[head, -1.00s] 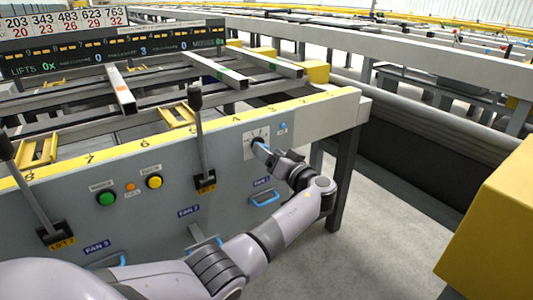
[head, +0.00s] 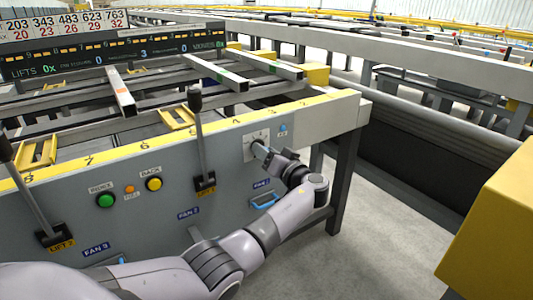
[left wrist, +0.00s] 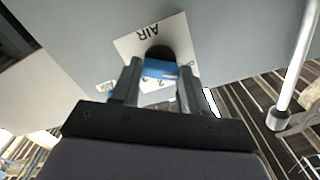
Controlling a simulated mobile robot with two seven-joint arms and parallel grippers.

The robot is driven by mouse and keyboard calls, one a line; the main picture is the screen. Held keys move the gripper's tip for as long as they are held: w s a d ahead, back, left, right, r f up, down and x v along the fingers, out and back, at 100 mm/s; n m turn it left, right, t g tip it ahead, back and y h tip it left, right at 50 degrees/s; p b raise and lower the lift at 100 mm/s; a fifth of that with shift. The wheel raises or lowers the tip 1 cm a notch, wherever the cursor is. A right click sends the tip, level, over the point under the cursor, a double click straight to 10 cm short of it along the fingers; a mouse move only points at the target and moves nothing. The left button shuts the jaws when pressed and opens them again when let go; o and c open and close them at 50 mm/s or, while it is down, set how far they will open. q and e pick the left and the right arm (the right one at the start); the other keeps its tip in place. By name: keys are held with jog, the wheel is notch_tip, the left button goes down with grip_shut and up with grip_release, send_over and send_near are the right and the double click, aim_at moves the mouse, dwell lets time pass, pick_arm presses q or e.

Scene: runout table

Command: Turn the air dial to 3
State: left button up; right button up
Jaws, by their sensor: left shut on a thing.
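The air dial's white plate (head: 249,136) is on the grey panel face, below the yellow edge strip. In the left wrist view the plate, marked AIR (left wrist: 178,30), appears rotated, with a dark round hub and a blue dial handle (left wrist: 160,69) on it. My left gripper (head: 265,151) reaches the dial from the front. In the left wrist view its two fingers (left wrist: 158,78) stand on either side of the blue handle, shut on it. The gripper hides most of the dial in the head view, so I cannot read the setting. My right gripper is not in view.
Two upright black-handled levers (head: 198,140) (head: 25,185) stand left of the dial. A green button (head: 106,200) and a yellow button (head: 154,184) sit between them. A blue handle (head: 264,200) is below the dial. A yellow block (head: 495,225) stands at the right.

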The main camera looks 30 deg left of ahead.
pick_arm(q)
jog(key=shift+m+p, duration=3.15)
jog(key=shift+m, duration=8.65)
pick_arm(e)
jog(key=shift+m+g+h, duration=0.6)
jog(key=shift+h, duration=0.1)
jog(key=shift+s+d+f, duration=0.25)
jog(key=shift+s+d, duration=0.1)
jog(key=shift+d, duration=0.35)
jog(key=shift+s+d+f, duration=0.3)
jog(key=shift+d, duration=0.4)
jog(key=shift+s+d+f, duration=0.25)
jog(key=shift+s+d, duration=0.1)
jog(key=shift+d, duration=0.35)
pick_arm(q)
jog(key=o, duration=1.1)
jog(key=shift+c, duration=0.2)
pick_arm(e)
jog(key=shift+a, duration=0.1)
